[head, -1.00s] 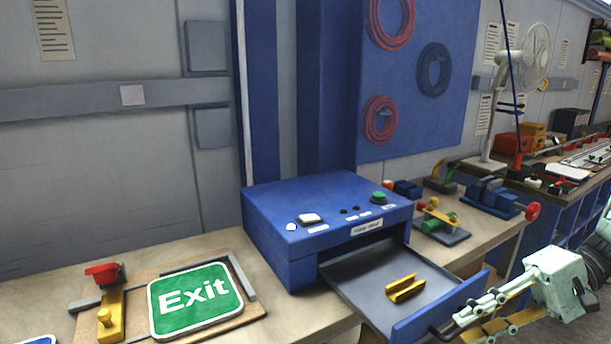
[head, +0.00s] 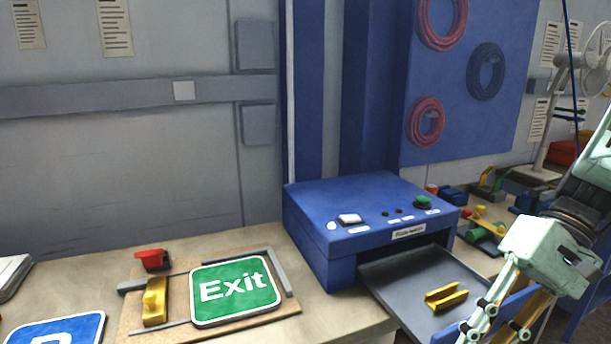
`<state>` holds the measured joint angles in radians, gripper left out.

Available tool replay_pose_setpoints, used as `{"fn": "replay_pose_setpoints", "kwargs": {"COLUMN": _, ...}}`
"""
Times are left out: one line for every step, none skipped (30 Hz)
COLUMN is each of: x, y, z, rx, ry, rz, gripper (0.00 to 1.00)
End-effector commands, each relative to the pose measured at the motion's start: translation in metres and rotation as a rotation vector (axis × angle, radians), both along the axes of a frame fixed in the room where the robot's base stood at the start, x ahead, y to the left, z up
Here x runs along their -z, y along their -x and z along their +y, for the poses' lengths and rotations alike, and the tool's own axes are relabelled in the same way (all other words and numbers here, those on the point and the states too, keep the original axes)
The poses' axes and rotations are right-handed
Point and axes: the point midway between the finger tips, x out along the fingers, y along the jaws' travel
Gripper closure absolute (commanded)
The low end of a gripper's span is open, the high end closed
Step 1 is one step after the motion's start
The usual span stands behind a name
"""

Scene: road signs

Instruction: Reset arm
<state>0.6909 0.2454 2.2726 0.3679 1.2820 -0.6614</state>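My gripper (head: 492,334) is at the lower right in the head view, in front of the drawer of a blue machine. Its fingers point down and left, and their tips are at or past the bottom edge of the picture. I cannot tell whether they are open or shut. The blue machine (head: 368,205) stands on the workbench with its grey drawer (head: 395,290) pulled out. A small yellow bracket (head: 447,297) lies in the drawer. My gripper hides part of the drawer's blue front.
A green Exit sign (head: 236,290) lies on a wooden board (head: 180,268) with a yellow and red clamp (head: 155,300). Part of a blue sign (head: 60,330) lies at the lower left. Other tools (head: 487,230) stand behind my arm. The bench behind the board is clear.

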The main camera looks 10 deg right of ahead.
Motion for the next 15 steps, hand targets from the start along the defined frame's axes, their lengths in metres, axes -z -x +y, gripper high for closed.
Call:
{"fn": "replay_pose_setpoints", "kwargs": {"x": -0.003, "y": 0.002, "z": 0.006, "rx": -0.015, "ry": 0.023, "rz": -0.001, "gripper": 0.79}}
{"fn": "replay_pose_setpoints", "kwargs": {"x": -0.004, "y": 0.004, "z": 0.009, "rx": -0.023, "ry": 0.037, "rz": -0.001, "gripper": 0.79}}
{"fn": "replay_pose_setpoints", "kwargs": {"x": -0.005, "y": 0.005, "z": 0.012, "rx": -0.032, "ry": 0.057, "rz": 0.001, "gripper": 0.79}}
{"fn": "replay_pose_setpoints", "kwargs": {"x": -0.006, "y": 0.006, "z": 0.014, "rx": -0.039, "ry": 0.07, "rz": -0.001, "gripper": 0.79}}
{"fn": "replay_pose_setpoints", "kwargs": {"x": -0.007, "y": 0.007, "z": 0.016, "rx": -0.045, "ry": 0.084, "rz": -0.003, "gripper": 0.79}}
{"fn": "replay_pose_setpoints", "kwargs": {"x": -0.009, "y": 0.009, "z": 0.019, "rx": -0.054, "ry": 0.104, "rz": -0.003, "gripper": 0.79}}
{"fn": "replay_pose_setpoints", "kwargs": {"x": -0.01, "y": 0.011, "z": 0.021, "rx": -0.061, "ry": 0.117, "rz": -0.004, "gripper": 0.79}}
{"fn": "replay_pose_setpoints", "kwargs": {"x": -0.011, "y": 0.012, "z": 0.024, "rx": -0.067, "ry": 0.13, "rz": -0.005, "gripper": 0.79}}
{"fn": "replay_pose_setpoints", "kwargs": {"x": -0.012, "y": 0.013, "z": 0.027, "rx": -0.075, "ry": 0.149, "rz": -0.008, "gripper": 0.79}}
{"fn": "replay_pose_setpoints", "kwargs": {"x": -0.013, "y": 0.015, "z": 0.029, "rx": -0.081, "ry": 0.163, "rz": -0.011, "gripper": 0.79}}
{"fn": "replay_pose_setpoints", "kwargs": {"x": -0.014, "y": 0.016, "z": 0.031, "rx": -0.087, "ry": 0.176, "rz": -0.012, "gripper": 0.79}}
{"fn": "replay_pose_setpoints", "kwargs": {"x": -0.016, "y": 0.018, "z": 0.033, "rx": -0.094, "ry": 0.195, "rz": -0.016, "gripper": 0.79}}
{"fn": "replay_pose_setpoints", "kwargs": {"x": -0.017, "y": 0.019, "z": 0.035, "rx": -0.099, "ry": 0.207, "rz": -0.02, "gripper": 0.79}}
{"fn": "replay_pose_setpoints", "kwargs": {"x": -0.018, "y": 0.02, "z": 0.037, "rx": -0.105, "ry": 0.221, "rz": -0.023, "gripper": 0.79}}
{"fn": "replay_pose_setpoints", "kwargs": {"x": -0.019, "y": 0.021, "z": 0.039, "rx": -0.112, "ry": 0.239, "rz": -0.028, "gripper": 0.79}}
